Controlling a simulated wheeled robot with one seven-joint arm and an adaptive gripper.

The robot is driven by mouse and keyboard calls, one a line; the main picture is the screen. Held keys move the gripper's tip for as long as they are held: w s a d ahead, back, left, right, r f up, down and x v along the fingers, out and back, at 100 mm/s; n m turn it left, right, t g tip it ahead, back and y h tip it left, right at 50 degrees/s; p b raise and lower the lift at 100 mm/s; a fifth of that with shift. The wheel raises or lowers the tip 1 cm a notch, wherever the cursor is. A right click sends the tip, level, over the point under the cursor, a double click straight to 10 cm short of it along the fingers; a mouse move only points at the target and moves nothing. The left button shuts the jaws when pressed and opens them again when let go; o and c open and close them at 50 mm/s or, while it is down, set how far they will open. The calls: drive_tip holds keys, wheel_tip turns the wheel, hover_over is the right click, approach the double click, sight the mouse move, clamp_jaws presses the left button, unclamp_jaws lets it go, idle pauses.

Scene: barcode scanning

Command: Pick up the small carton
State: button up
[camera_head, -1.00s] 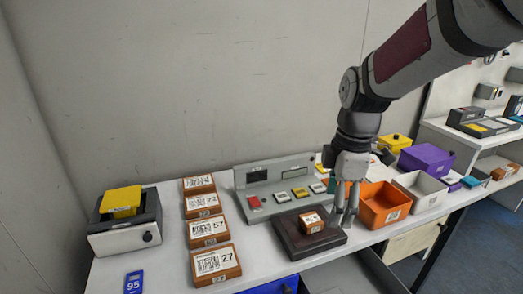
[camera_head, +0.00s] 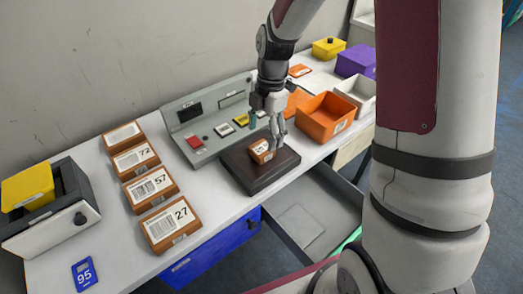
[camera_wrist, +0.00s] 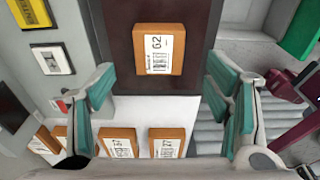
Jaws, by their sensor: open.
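The small carton (camera_head: 262,152) is an orange-brown box with a white label on top. It rests on a dark square pad (camera_head: 240,172) on the table. In the wrist view the carton (camera_wrist: 158,48) lies label up, ahead of my gripper and roughly between the lines of its two fingers. My gripper (camera_head: 270,132) is open and empty, close to the carton on its far right side in the head view. In the wrist view my gripper (camera_wrist: 167,105) shows teal finger pads spread wider than the carton. Contact with the carton is not visible.
Several larger labelled cartons (camera_head: 150,187) stand in a row left of the pad. A grey panel with buttons (camera_head: 205,112) stands behind the pad. An orange bin (camera_head: 325,117) and a white bin (camera_head: 357,90) are to the right. An open drawer (camera_head: 300,225) juts out in front.

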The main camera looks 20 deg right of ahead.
sight(262, 148)
drive_tip(key=shift+a+f, duration=0.2)
drive_tip(key=shift+f, duration=2.8)
drive_tip(key=shift+c, duration=0.3)
drive_tip(key=c, duration=1.3)
